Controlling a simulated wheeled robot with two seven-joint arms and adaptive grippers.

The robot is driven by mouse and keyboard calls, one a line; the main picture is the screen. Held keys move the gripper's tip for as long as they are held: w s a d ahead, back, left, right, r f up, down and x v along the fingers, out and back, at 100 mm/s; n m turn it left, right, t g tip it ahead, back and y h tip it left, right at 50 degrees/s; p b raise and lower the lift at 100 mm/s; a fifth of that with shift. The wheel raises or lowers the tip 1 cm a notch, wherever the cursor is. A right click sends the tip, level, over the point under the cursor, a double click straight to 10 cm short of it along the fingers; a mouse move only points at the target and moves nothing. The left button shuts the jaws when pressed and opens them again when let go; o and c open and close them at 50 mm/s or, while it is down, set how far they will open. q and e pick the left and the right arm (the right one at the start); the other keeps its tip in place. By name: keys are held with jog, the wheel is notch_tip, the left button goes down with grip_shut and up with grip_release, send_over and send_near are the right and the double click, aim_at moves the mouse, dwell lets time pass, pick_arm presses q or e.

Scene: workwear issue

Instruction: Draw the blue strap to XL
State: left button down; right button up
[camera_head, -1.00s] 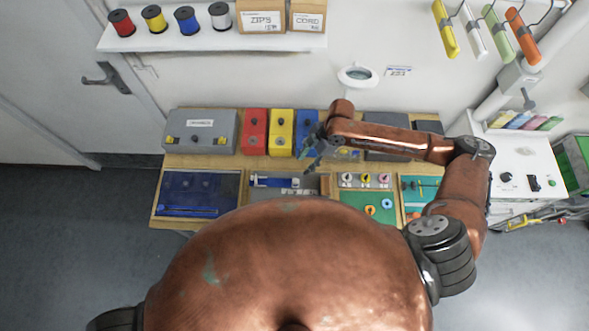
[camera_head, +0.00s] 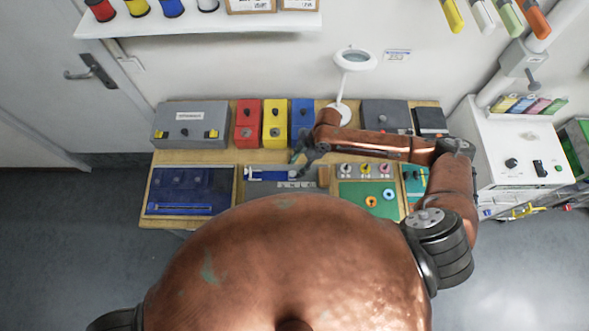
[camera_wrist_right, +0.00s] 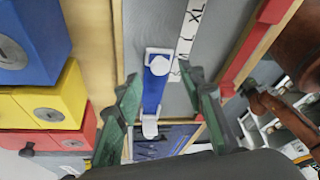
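The blue strap (camera_head: 268,175) lies on a grey panel (camera_head: 254,193) on the workbench. It also shows in the right wrist view (camera_wrist_right: 153,95), with a white fitting at each end. A white scale strip (camera_head: 296,184) beside it reads S, M, L, XL in the right wrist view (camera_wrist_right: 187,38). The strap's upper white fitting (camera_wrist_right: 158,62) there is beside the S–M part, short of L and XL. My right gripper (camera_head: 304,158) is above the strap's right end. In the right wrist view its fingers (camera_wrist_right: 165,82) are apart, either side of the strap, holding nothing visible. My left gripper is out of view.
Red (camera_head: 247,123), yellow (camera_head: 276,122) and blue (camera_head: 302,120) boxes stand behind the panel. A blue tray (camera_head: 190,190) is to its left, and a green board (camera_head: 352,198) with rings to its right. A white magnifier lamp (camera_head: 355,60) rises behind my right arm.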

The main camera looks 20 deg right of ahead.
aim_at(292, 175)
jog(key=shift+x, duration=1.45)
jog(key=shift+c, duration=0.3)
grip_shut()
